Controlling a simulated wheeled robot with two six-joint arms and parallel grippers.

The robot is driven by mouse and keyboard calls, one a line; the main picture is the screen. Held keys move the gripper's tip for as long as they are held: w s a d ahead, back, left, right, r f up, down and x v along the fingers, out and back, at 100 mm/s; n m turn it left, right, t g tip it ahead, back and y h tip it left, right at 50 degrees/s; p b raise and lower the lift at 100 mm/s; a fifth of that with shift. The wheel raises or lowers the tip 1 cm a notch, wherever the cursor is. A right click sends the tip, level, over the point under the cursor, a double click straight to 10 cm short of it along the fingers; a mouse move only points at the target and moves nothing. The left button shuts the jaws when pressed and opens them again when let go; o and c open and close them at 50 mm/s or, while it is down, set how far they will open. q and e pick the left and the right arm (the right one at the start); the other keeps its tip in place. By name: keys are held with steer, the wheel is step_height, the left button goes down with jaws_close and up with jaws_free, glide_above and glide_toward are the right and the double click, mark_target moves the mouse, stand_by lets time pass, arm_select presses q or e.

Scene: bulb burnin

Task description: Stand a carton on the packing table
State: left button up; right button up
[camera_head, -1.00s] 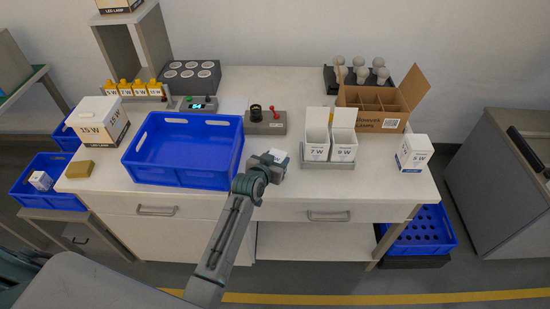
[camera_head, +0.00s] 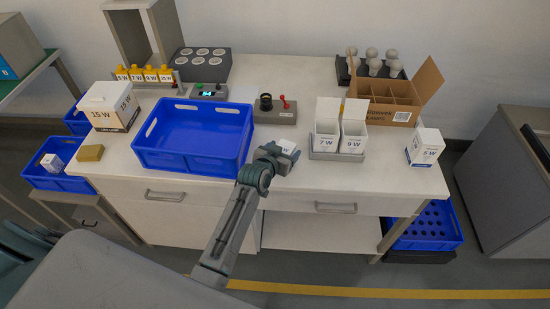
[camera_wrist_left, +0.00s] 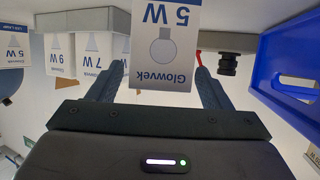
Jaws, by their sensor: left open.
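A white 5 W carton (camera_head: 288,147) is at the front middle of the packing table (camera_head: 290,190), mostly hidden by my left gripper (camera_head: 276,153) in the head view. In the left wrist view this carton (camera_wrist_left: 165,45) shows upside down, between and beyond the open fingers (camera_wrist_left: 160,85). I cannot tell whether its base rests on the tabletop. Another 5 W carton (camera_head: 425,147) stands at the table's right end. Open 7 W (camera_head: 326,140) and 9 W (camera_head: 352,138) cartons stand in a grey tray. My right gripper is not in view.
An empty blue bin (camera_head: 190,165) is left of my gripper. A grey box with a red lever (camera_head: 275,112) is behind it. An open brown divided box (camera_head: 385,105) and a bulb rack (camera_head: 372,66) are at the back right. A large 15 W box (camera_head: 108,108) stands at the left.

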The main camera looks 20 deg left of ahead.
arm_select(q)
steer(key=b+v, duration=0.2)
steer(key=v, duration=0.9)
